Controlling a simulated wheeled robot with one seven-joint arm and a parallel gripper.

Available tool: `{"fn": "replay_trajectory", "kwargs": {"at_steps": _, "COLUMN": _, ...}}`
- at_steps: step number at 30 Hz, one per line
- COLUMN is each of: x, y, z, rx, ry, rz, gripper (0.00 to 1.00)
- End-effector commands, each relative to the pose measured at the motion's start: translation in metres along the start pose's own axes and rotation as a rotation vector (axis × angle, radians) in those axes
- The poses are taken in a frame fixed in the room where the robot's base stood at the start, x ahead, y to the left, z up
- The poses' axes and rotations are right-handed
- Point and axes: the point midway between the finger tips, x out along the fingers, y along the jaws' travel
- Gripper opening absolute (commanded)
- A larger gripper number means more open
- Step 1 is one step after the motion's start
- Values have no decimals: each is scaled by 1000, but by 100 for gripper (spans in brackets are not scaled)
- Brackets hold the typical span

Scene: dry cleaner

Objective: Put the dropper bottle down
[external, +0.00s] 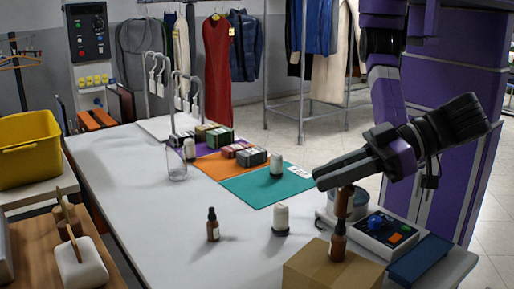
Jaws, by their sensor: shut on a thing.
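My gripper (322,178) reaches in from the right in the external view, above the front right of the white table. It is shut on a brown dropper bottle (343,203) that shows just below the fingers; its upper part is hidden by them. Another brown dropper bottle (338,242) with a dark top is just below it in the picture, at the cardboard box (330,270); I cannot tell exactly how it rests. A third dropper bottle (213,228) stands upright on the white table (150,225).
A device with a blue knob (375,222) and a dark blue tray (418,262) sit at right. A clear glass (177,165) stands further back.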

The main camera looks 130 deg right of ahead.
Motion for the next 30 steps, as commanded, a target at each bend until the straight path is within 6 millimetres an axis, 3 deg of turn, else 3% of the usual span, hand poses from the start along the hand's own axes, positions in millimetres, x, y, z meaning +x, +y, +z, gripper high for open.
{"fn": "replay_trajectory", "kwargs": {"at_steps": 6, "x": 21, "y": 1, "z": 50, "rx": -4, "ry": -2, "rz": 2, "gripper": 0}}
{"fn": "replay_trajectory", "kwargs": {"at_steps": 10, "x": 30, "y": 0, "z": 72, "rx": -3, "ry": -1, "rz": 1, "gripper": 0}}
{"fn": "replay_trajectory", "kwargs": {"at_steps": 19, "x": 38, "y": 0, "z": 93, "rx": -1, "ry": -1, "rz": 0, "gripper": 0}}
{"fn": "replay_trajectory", "kwargs": {"at_steps": 27, "x": 51, "y": -1, "z": 124, "rx": -1, "ry": 0, "rz": -1, "gripper": 0}}
{"fn": "replay_trajectory", "kwargs": {"at_steps": 30, "x": 52, "y": -1, "z": 126, "rx": 1, "ry": 0, "rz": -2, "gripper": 0}}
